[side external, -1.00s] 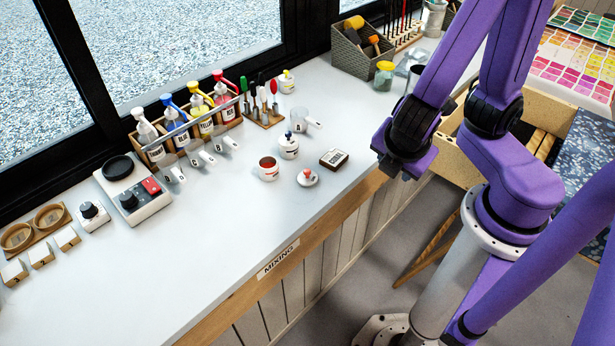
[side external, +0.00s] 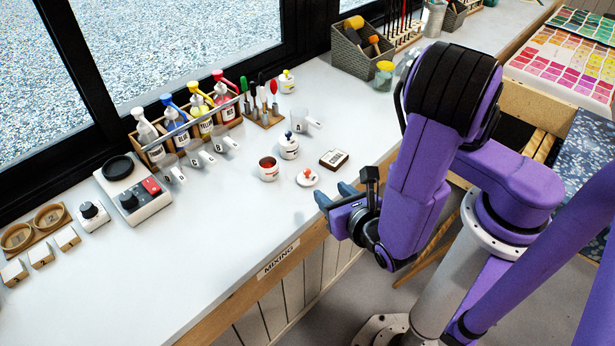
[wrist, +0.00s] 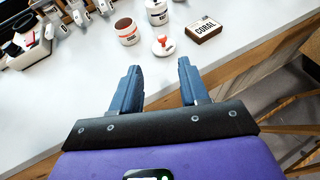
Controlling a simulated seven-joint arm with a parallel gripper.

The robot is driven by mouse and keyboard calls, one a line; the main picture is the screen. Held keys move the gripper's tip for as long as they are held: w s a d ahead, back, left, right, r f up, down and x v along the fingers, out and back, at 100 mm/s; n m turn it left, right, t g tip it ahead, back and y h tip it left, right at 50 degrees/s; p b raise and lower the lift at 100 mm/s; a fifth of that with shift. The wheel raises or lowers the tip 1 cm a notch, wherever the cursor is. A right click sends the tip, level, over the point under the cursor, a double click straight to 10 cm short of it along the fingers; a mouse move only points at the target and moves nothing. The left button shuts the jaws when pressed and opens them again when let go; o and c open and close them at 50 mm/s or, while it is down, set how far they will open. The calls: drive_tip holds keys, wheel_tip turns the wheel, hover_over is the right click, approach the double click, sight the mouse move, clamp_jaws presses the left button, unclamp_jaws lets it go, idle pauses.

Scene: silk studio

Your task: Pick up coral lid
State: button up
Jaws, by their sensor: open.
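The coral lid (side external: 307,177) is a small white disc with a coral-red knob, lying flat on the white counter. It also shows in the wrist view (wrist: 163,46), ahead of and between my fingers. My gripper (side external: 335,195) is open and empty at the counter's front edge, in front of the lid and apart from it. In the wrist view my gripper's two blue fingers (wrist: 160,84) are spread wide. An open white pot (side external: 268,169) with reddish-brown contents stands left of the lid. A dark block labelled CORAL (wrist: 204,30) lies to its right.
A lidded white pot (side external: 288,146) with a dark knob stands behind the lid. A rack of pump bottles (side external: 190,127) with hanging cups and a scale (side external: 135,190) stand farther left. The counter's front left stretch is bare.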

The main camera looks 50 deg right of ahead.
approach(308, 172)
drive_tip(key=x, duration=0.5)
drive_tip(key=shift+w, duration=0.25)
drive_tip(key=shift+x, duration=2.6)
drive_tip(key=shift+s+d, duration=0.1)
clamp_jaws()
